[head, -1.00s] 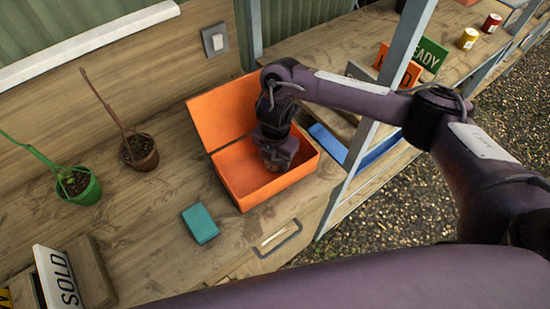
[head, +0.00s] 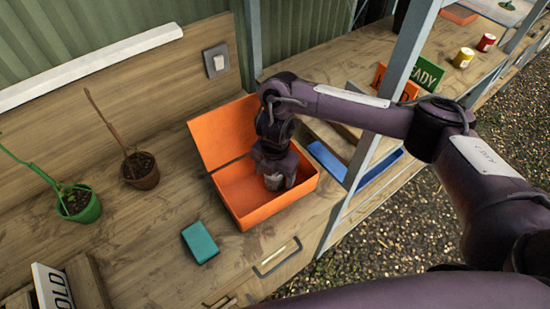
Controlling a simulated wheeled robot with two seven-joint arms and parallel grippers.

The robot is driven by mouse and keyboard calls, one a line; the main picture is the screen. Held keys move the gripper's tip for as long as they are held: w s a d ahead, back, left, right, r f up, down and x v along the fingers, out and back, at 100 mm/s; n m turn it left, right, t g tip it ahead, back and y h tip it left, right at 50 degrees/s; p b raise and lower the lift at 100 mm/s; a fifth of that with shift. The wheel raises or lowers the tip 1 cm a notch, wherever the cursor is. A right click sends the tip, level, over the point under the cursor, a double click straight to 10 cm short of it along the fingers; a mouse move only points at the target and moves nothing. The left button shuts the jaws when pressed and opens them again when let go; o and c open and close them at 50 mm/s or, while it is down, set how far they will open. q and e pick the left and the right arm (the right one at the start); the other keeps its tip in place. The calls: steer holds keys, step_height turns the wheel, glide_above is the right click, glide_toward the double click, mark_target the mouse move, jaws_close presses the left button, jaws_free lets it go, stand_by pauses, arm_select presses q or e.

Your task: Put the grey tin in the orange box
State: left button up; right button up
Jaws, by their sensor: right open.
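The orange box (head: 284,208) stands on the wooden bench with its lid (head: 222,130) tipped open at the back left. My right gripper (head: 275,183) points down inside the box. It is open; its fingers are small and dark here. A small greyish patch shows at the fingertips, and I cannot tell whether it is the grey tin or part of the gripper. No grey tin shows clearly elsewhere. The gripper and wrist hide part of the box's inside. My left gripper is not in view.
A teal block (head: 200,243) lies in front of the box. A brown pot (head: 142,172) and a green pot (head: 80,206) with plants stand to the left. A grey post (head: 390,95) rises right of the box, by a blue tray (head: 383,170).

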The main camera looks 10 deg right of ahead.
step_height(320, 180, up, 10)
steer(key=shift+r+p, duration=0.15)
steer(key=shift+p, duration=0.5)
